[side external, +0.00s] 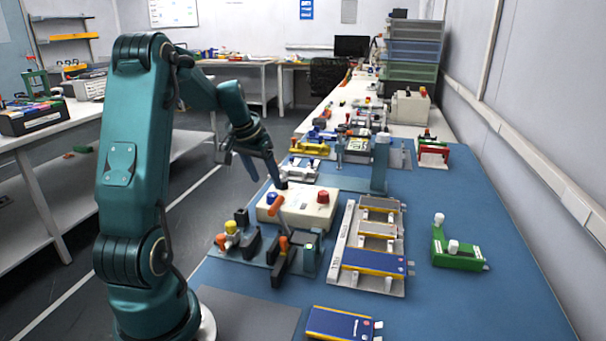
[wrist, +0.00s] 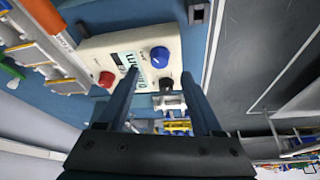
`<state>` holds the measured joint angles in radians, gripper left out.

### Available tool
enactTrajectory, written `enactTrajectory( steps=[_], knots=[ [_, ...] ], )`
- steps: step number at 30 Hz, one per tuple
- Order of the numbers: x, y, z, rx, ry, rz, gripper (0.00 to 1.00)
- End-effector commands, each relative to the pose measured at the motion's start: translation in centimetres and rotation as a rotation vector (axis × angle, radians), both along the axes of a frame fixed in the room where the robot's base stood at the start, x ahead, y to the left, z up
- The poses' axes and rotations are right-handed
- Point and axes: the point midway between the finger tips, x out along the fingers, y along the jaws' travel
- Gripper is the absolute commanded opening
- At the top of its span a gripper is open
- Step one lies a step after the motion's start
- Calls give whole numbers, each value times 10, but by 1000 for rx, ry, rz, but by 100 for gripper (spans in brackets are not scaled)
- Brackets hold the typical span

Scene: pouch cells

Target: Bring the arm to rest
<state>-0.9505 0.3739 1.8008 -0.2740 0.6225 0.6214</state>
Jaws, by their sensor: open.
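My gripper (side external: 264,176) is raised over the left edge of the blue bench, beside and above a cream control box (side external: 305,213) with a blue knob and a red knob. In the wrist view my gripper (wrist: 160,80) has its two dark fingers apart with nothing held between them. The control box (wrist: 102,45) shows there beyond the fingertips. A blue pouch cell (side external: 375,262) lies in a pale tray (side external: 340,248) right of the box. Another blue pouch cell (side external: 338,323) lies at the bench's front.
A fixture with orange-handled clamps (side external: 283,245) stands in front of the control box. A teal post (side external: 380,165) rises behind it. A green fixture (side external: 457,252) sits at the right. The blue bench (side external: 490,305) is clear at the front right.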

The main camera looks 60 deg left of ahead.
Motion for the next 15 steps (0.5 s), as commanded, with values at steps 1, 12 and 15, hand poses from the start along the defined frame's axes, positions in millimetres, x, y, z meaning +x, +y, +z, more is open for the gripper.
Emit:
enactTrajectory(
  steps=[1, 12, 15],
  knots=[
    [0, 0, 0, 0, 0, 0, 67],
    [41, -67, 52, 104, -82, -220, 67],
    [45, -119, 77, 137, -119, -340, 67]
  ],
)
